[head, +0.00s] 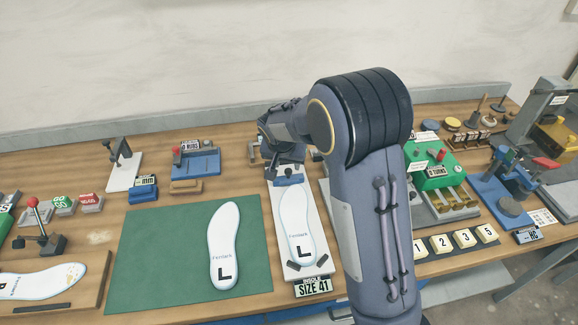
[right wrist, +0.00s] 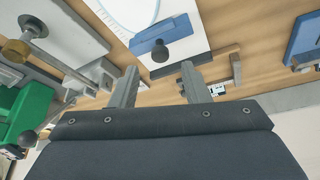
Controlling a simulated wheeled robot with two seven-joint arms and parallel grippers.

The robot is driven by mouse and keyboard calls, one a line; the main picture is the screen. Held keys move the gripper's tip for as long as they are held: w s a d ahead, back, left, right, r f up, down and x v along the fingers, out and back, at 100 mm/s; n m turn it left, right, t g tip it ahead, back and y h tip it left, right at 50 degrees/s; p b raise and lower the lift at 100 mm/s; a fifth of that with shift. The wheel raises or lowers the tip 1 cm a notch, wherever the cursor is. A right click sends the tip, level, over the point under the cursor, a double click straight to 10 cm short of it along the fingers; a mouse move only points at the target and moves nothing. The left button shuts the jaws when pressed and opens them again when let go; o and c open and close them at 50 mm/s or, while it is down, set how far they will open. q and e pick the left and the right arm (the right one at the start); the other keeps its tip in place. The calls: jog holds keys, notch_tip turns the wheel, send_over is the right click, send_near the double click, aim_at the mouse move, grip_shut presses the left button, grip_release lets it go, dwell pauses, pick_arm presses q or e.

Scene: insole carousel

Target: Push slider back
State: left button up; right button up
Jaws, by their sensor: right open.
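The slider is a blue block with a dark round knob. In the head view the blue slider (head: 288,181) sits at the far end of the white sizing board (head: 309,267), by the toe of a white insole (head: 296,222) marked L. In the right wrist view the slider (right wrist: 178,32) and its dark knob (right wrist: 160,53) are just beyond my fingertips. My right gripper (right wrist: 158,78) is open, with a finger to each side of the knob's line and nothing between them. In the head view my right gripper (head: 286,158) is at the slider's far side, partly hidden by its wrist. Contact cannot be told.
A SIZE 41 sign (head: 313,286) stands at the board's near end. Another insole (head: 223,247) lies on the green mat (head: 150,262) to the left. A blue fixture (head: 196,164) stands back left, and a green machine (head: 428,170) is right of my arm.

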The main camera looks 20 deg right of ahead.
aim_at(288, 170)
jog(key=shift+x, duration=2.1)
grip_shut()
